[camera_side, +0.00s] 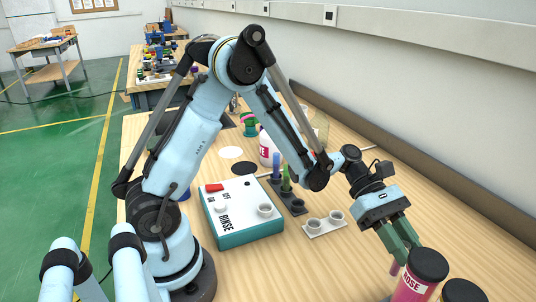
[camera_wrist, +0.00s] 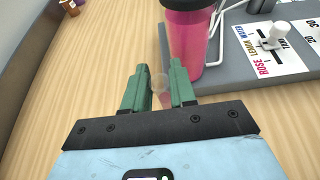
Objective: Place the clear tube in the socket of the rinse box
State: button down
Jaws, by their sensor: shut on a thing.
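My gripper (camera_side: 398,243) is at the right in the side view, near a dark-lidded pink bottle. Its green fingers (camera_wrist: 160,85) are closed on the clear tube (camera_wrist: 159,82), whose round rim shows between the fingertips in the wrist view. Something pink (camera_side: 395,268) shows just under the fingers in the side view, perhaps the tube's lower part. The rinse box (camera_side: 240,232) is white and teal, left of the gripper and well apart from it. Its socket (camera_side: 265,210) is a grey ring on the box top at its right side; it looks empty.
The ROSE bottle (camera_side: 418,277) stands beside the gripper; it also shows in the wrist view (camera_wrist: 188,40) on a grey dispenser base (camera_wrist: 248,62). A two-cup holder (camera_side: 324,226) and a rack with coloured tubes (camera_side: 286,190) stand right of the rinse box. A wall runs along the back.

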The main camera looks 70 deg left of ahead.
jog(key=shift+f, duration=1.5)
jog(key=shift+f, duration=0.1)
jog(key=c, duration=0.9)
grip_release()
